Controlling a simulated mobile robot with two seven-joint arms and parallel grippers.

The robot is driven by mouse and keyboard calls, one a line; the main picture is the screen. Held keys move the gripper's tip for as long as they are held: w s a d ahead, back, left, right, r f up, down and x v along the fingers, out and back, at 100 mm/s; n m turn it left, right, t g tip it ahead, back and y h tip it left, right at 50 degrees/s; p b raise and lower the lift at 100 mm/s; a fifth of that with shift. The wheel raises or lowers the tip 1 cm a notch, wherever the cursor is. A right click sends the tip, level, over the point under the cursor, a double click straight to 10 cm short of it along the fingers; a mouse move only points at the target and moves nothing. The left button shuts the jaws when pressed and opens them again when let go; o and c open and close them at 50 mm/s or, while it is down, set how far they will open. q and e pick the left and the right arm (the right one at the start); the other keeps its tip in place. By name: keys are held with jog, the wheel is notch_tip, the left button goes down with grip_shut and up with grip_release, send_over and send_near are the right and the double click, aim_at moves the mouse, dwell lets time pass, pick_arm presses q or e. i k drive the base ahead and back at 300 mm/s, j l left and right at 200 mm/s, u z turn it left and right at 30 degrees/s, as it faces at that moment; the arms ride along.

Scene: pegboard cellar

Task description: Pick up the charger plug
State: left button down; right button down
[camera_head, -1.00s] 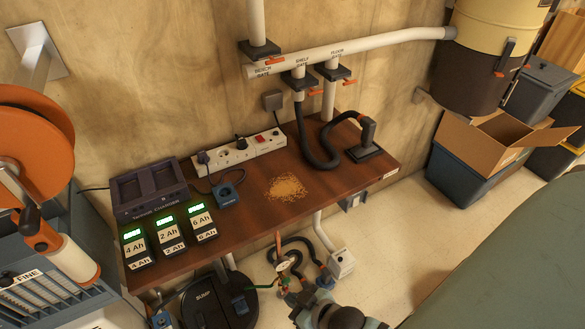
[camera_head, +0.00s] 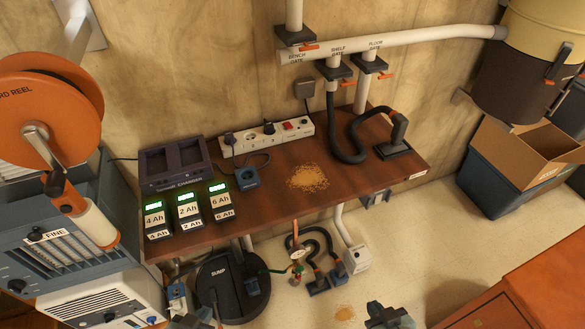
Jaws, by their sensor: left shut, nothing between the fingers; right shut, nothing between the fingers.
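No plug in view is clearly labelled as the charger plug. A dark plug (camera_head: 229,139) sits at the left end of the white power strip (camera_head: 290,135), and a second black plug (camera_head: 268,127) sits near its middle. A small blue block (camera_head: 245,178) with a cord lies on the brown bench beside the charger (camera_head: 176,168), whose own cable runs off to the left. My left gripper (camera_head: 197,317) is at the bottom edge, partly cut off, shut and empty. My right gripper (camera_head: 390,316) is at the bottom edge, shut and empty, well below the bench.
Three battery packs (camera_head: 188,209) with green displays stand at the bench's front left. A sawdust pile (camera_head: 308,178) lies mid-bench. A black hose (camera_head: 345,150) loops at the right. The sump (camera_head: 232,288) and a white box (camera_head: 356,257) are below. An orange reel (camera_head: 45,110) stands left.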

aim_at(229, 140)
jog(key=i+l, duration=0.15)
jog(key=l, duration=0.15)
jog(key=i+l+u, duration=0.1)
jog(key=l, duration=0.25)
jog(key=i+l, duration=0.15)
jog(key=l, duration=0.15)
jog(key=i+l, duration=0.15)
jog(key=l, duration=0.2)
jog(key=i+l+u, duration=0.1)
jog(key=l, duration=0.25)
